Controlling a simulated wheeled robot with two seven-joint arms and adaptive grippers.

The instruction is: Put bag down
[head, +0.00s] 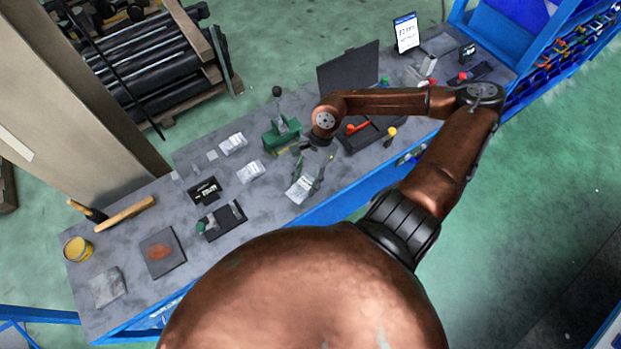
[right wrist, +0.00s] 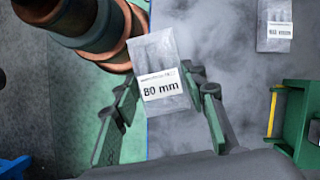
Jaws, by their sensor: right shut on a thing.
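A clear bag (head: 301,188) with a white label hangs between the fingers of my right gripper (head: 314,178), over the front part of the grey bench. In the right wrist view the bag (right wrist: 158,72) reads "80 mm" and lies between the green fingertips of the gripper (right wrist: 162,84). The grey bench top is behind it; I cannot tell whether the bag touches it. Two similar bags lie on the bench, one nearer (head: 250,171) and one farther back (head: 233,144). One bag also shows in the right wrist view (right wrist: 275,25). My left gripper is not in view.
A green lever press (head: 281,134) stands behind my right gripper. A black box (head: 205,191) and a dark tray (head: 222,221) lie to the left. A hammer (head: 125,212) and yellow tin (head: 78,249) are at the far left. Bare bench (head: 268,206) shows left of the held bag.

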